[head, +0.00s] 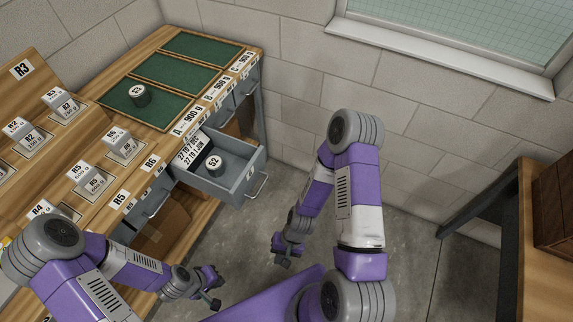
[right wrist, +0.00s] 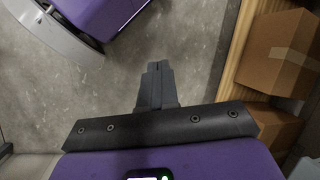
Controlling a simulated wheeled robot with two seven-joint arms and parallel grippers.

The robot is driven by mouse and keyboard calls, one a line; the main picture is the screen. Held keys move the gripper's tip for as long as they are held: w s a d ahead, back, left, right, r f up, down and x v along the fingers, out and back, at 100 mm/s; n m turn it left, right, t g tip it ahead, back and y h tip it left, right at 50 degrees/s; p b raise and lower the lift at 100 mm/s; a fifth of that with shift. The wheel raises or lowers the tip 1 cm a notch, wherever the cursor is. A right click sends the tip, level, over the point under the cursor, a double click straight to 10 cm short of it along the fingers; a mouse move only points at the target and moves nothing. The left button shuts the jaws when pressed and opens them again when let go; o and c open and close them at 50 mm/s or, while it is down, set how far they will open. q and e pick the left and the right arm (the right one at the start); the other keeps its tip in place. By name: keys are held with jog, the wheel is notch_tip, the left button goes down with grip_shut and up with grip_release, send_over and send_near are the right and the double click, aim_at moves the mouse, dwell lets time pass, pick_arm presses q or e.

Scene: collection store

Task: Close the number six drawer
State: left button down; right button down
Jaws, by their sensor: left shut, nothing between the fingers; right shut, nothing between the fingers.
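The number six drawer (head: 236,190) stands pulled out of the wooden bench in the head view. It is grey, with a 6 on its front and a bar handle (head: 262,187). Inside are a dark round weight (head: 214,166) marked 52 and a dark and white printed card (head: 193,157). My left gripper (head: 212,291) is shut and empty, below the drawer in the picture and apart from it. My right gripper (head: 281,258) is shut and empty, below and right of the handle, not touching it; its closed fingers show in the right wrist view (right wrist: 157,82) over bare floor.
The bench top (head: 159,46) has green-lined trays; one holds a weight (head: 139,95) marked 23. More labelled weights stand on the left. Cardboard boxes (right wrist: 277,50) sit under the bench. A wooden table (head: 530,235) stands at right. Grey floor (head: 415,262) lies between.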

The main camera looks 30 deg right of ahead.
jog(key=m+y, duration=0.2)
jog(key=m, duration=0.1)
jog(key=m+t+y, duration=0.4)
jog(key=m+t, duration=1.1)
jog(key=m, duration=0.4)
send_near(263, 162)
jog(key=b+x, duration=0.3)
jog(key=x, duration=0.2)
jog(key=shift+w+a+f, duration=0.15)
jog(key=shift+w+a, duration=0.05)
jog(key=shift+w, duration=0.15)
jog(key=shift+w+a+b, duration=0.3)
jog(key=shift+w, duration=0.1)
